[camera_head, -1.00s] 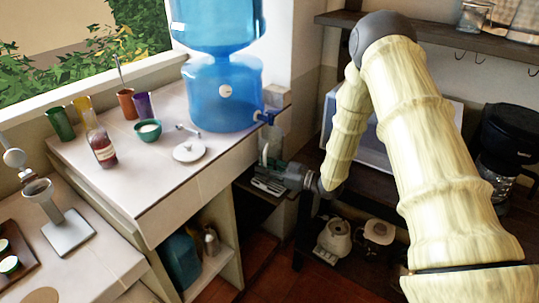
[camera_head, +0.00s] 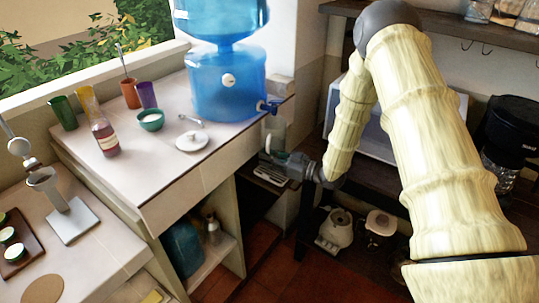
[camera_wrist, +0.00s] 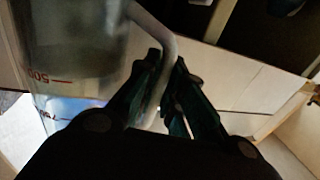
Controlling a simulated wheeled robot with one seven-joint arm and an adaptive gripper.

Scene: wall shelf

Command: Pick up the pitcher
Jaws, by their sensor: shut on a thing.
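The pitcher (camera_wrist: 75,60) is a clear measuring jug with red graduation marks; it fills the left of the wrist view. Its pale handle (camera_wrist: 160,45) runs down between the fingers of my gripper (camera_wrist: 165,85), which is shut on it. In the head view the pitcher (camera_head: 273,132) shows small and partly hidden, near the blue dispenser's tap at the counter's right end. My gripper (camera_head: 277,160) is at its lower part there. The pitcher's base is hard to make out.
A blue water dispenser (camera_head: 228,85) stands on the white counter (camera_head: 170,165) close by, its tap (camera_head: 267,107) just above the pitcher. Cups, a bottle (camera_head: 104,138) and a white lid (camera_head: 192,141) are on the counter. A dark shelf unit with a microwave is on the right.

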